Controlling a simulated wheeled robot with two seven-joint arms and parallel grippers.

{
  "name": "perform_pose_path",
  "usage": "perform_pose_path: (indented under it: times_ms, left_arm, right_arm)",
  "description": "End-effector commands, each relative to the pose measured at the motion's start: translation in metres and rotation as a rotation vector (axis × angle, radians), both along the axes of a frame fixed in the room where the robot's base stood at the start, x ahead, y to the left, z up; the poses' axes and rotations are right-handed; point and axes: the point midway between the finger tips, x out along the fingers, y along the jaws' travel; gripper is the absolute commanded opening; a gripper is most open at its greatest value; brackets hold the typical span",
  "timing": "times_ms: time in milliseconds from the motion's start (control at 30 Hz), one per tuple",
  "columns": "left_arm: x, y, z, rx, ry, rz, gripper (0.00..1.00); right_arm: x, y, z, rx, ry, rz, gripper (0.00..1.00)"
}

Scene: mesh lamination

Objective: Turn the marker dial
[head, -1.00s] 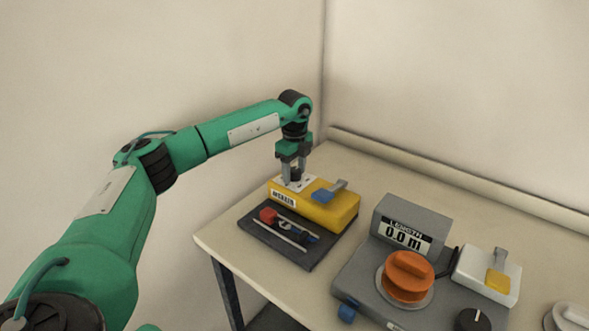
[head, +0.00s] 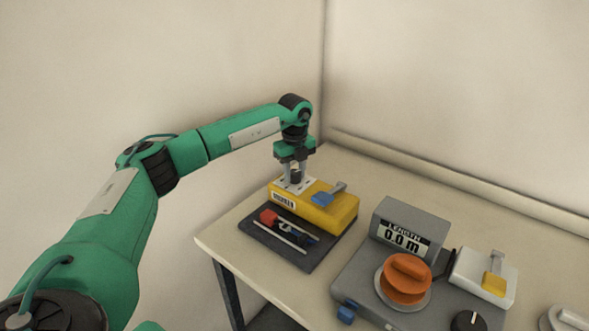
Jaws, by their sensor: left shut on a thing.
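The yellow marker box (head: 330,209), with a label on its front, stands on a dark base at the table's left. Its dial (head: 296,178) is a dark knob on a pale plate at the box's left end, mostly hidden by the fingers. My left gripper (head: 295,182) points straight down over that plate and is shut on the dial. A blue lever (head: 328,196) sits on the box to the right of the gripper. My right gripper is out of view.
A grey length unit (head: 412,228) reading 0.0 m, with an orange knob (head: 407,277), stands to the right. A white box with a yellow lever (head: 494,284) and a black dial (head: 470,321) are farther right. Red and blue parts lie before the marker box.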

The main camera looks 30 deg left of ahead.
Motion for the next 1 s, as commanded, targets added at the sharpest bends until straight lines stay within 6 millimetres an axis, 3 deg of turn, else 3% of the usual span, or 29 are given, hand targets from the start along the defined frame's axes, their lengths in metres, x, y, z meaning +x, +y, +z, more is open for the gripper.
perform_pose_path:
  times_ms: [500,1000]
  left_arm:
    - [0.001,-0.001,0.002,-0.002,-0.003,-0.492,0.11]
    - [0.001,-0.001,0.002,0.0,-0.003,-0.966,0.11]
  right_arm:
    - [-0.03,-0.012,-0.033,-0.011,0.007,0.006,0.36]
    - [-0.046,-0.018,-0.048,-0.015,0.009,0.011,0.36]
